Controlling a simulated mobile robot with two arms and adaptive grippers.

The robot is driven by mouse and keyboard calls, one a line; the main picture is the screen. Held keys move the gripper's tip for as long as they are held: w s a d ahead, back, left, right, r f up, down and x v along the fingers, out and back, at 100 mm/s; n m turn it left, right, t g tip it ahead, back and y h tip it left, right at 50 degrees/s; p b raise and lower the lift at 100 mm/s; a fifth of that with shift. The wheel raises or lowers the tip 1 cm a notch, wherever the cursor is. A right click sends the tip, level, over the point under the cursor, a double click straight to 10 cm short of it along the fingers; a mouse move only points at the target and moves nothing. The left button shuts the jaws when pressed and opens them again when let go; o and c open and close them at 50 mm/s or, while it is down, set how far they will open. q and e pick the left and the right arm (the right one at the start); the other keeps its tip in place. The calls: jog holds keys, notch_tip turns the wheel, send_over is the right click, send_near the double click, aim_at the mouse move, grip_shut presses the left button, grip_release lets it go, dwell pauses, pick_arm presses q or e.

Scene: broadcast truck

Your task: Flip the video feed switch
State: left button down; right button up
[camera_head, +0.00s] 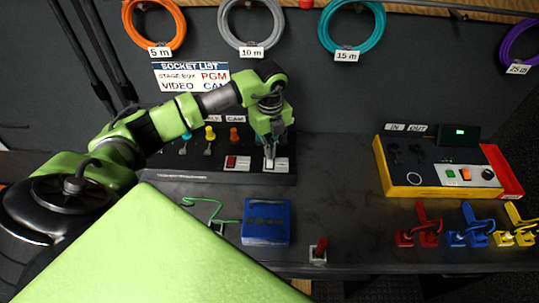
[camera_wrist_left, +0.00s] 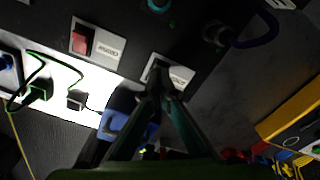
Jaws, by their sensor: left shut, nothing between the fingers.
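Two switches on white plates sit at the right end of a dark panel (camera_head: 200,177) at the back of the desk. The left one has a red rocker (camera_head: 231,161), which also shows in the wrist view (camera_wrist_left: 82,41). The right switch plate (camera_head: 281,164) lies under my left gripper (camera_head: 270,156); it also shows in the wrist view (camera_wrist_left: 181,75). My left gripper is shut and empty, fingers pointing down at this plate. The fingertips cover its rocker, so its position and any contact are hidden. The plate lettering is too small to read surely. My right gripper is out of view.
Several coloured plugs stand in the panel left of the switches. A blue box (camera_head: 266,221) and a red switch (camera_head: 319,249) are nearer the front. A yellow and red tester (camera_head: 440,166) and several coloured connectors are at the right. Bare desk lies between.

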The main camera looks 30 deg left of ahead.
pick_arm(q)
jog(key=shift+f+b, duration=0.55)
jog(key=shift+f, duration=0.25)
jog(key=shift+r, duration=0.1)
jog(key=shift+r+p, duration=2.55)
jog(key=shift+r, duration=0.95)
jog(key=shift+f, duration=0.1)
